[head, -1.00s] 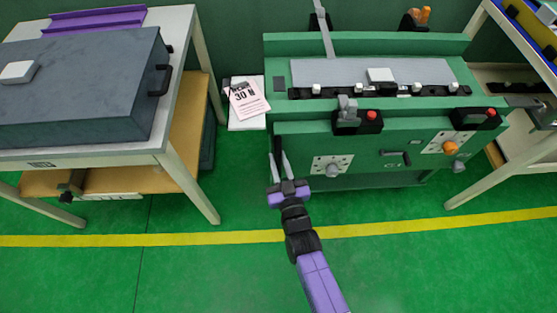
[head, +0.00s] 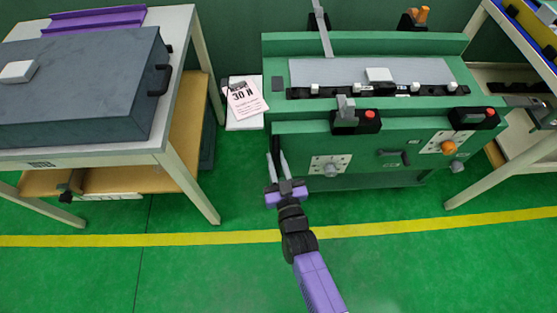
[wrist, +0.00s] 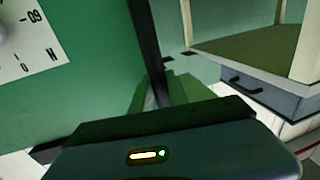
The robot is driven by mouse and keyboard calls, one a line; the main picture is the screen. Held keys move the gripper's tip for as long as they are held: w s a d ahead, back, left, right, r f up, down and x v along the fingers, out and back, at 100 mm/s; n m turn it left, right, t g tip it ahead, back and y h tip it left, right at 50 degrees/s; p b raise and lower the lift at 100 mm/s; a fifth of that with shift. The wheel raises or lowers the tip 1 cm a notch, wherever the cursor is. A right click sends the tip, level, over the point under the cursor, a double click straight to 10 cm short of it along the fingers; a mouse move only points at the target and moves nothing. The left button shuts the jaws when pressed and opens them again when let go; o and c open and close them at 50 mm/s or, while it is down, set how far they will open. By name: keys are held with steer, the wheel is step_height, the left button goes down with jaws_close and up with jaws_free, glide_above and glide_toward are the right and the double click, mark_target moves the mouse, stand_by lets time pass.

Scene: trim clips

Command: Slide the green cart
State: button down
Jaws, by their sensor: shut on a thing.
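The green cart (head: 400,158) stands at the centre right of the head view, with a grey top plate, knobs and red buttons. My gripper (head: 277,158) is at the left end of its front panel, with its fingers pointing up in the picture. It is shut on a part at the cart's left edge, but the exact contact is hard to see. In the wrist view, the cart's green panel (wrist: 95,75) fills the left side, beside a dark upright bar (wrist: 152,50).
A table (head: 184,175) with a dark grey case (head: 85,90) stands at the left. A rack (head: 510,150) stands at the right. A yellow line (head: 130,240) crosses the clear green floor.

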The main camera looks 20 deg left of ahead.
steer(key=s+a, duration=0.2)
steer(key=a, duration=0.5)
steer(key=s+a, duration=0.2)
steer(key=a, duration=0.5)
steer(key=shift+s+a, duration=0.2)
steer(key=shift+s, duration=0.15)
steer(key=shift+a+y, duration=0.1)
steer(key=shift+y, duration=0.2)
steer(key=c, duration=1.3)
jaws_free()
steer(key=p+v, duration=0.2)
steer(key=v, duration=0.5)
steer(key=shift+s+d+p, duration=0.2)
steer(key=shift+s+p, duration=0.1)
steer(key=shift+s, duration=0.05)
